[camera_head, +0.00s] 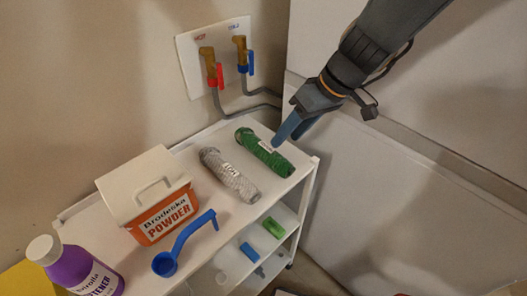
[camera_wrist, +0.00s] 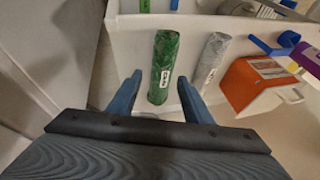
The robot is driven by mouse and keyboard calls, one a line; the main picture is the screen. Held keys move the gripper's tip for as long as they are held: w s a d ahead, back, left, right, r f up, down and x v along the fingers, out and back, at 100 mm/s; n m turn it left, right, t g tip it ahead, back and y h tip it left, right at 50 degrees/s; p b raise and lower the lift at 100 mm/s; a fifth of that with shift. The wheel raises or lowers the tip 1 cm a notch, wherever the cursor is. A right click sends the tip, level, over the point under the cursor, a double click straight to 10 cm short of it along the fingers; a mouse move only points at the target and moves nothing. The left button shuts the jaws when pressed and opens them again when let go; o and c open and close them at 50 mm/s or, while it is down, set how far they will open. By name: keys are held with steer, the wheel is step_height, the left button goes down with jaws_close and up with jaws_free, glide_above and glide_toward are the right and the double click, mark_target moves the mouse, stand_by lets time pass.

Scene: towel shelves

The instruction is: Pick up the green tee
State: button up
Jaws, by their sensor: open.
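The green tee (camera_head: 265,153) is a rolled green bundle with a white label, lying on the top shelf of the white rack near its right end. A grey rolled bundle (camera_head: 229,174) with a label lies beside it on the left. My gripper (camera_head: 297,128) is open, with blue fingers, at the right of the green roll in the head view. In the wrist view the green roll (camera_wrist: 165,68) lies ahead, in line with the gap between my open fingers (camera_wrist: 160,92).
The white rack (camera_head: 215,137) also holds an orange powder box (camera_head: 165,220), a blue scoop (camera_head: 185,243) and a purple bottle (camera_head: 92,272). Lower shelves hold green and blue items. Taps and hoses (camera_head: 240,62) are on the wall behind. A white panel (camera_head: 375,180) stands at the right.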

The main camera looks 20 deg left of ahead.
mark_target(272, 150)
steer(key=shift+a+f, duration=0.2)
steer(key=shift+a, duration=0.25)
steer(key=shift+p+x, duration=1)
steer(key=shift+x, duration=2.6)
steer(key=shift+a, duration=0.1)
steer(key=shift+r, duration=0.1)
steer(key=c, duration=0.8)
